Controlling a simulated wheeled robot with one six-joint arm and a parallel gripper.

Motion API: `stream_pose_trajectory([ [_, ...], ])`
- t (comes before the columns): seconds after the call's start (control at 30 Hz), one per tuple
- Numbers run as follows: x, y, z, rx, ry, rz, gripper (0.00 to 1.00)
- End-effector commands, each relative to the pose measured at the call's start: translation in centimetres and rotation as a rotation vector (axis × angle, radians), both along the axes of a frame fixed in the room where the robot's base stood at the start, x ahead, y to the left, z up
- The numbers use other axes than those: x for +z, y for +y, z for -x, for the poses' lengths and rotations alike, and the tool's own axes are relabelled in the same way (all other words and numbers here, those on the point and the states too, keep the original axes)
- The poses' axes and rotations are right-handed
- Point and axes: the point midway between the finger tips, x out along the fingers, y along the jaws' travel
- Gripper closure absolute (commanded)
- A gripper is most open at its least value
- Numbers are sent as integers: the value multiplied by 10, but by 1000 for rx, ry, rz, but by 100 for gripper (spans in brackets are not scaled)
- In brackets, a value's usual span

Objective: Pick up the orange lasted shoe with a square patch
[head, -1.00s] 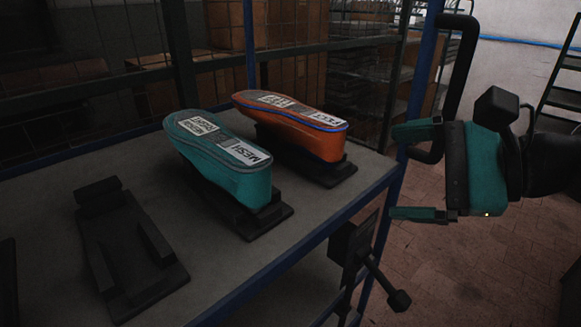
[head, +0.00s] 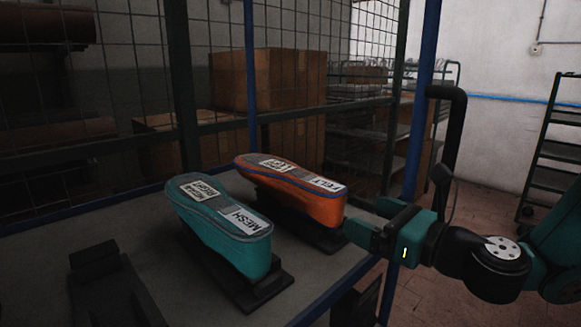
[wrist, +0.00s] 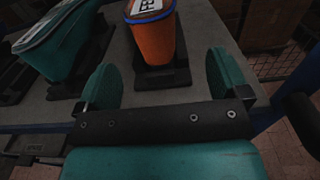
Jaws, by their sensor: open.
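The orange lasted shoe (head: 305,202) lies sole up on a black stand (head: 318,237) on the shelf. White labels on its sole include one reading FELT; I cannot make out a square patch. My gripper (head: 368,222) is at its right end in the head view, open and empty. In the wrist view, the orange shoe's end (wrist: 153,40) is ahead of the gap between the two teal fingers of my gripper (wrist: 165,80), apart from them. The far part of the shoe is cut off there.
A teal shoe (head: 240,255) labelled MESH sits on its own stand, left of the orange one. An empty black stand (head: 110,285) is further left. A blue post (head: 418,110) rises at the shelf's right corner. A wire mesh partition (head: 350,50) and cardboard boxes (head: 265,80) are behind.

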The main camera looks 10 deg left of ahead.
Motion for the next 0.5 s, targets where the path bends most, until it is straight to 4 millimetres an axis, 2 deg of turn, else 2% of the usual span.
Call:
stream_pose_trajectory([
  [0.03, 6, 9, -5, 5, 2, 0, 6],
  [0.1, 2, 18, -12, 4, -3, 2, 6],
  [0.37, 1, 34, -23, 2, -2, 2, 6],
  [0.5, 5, 55, -31, 5, -3, 1, 6],
])
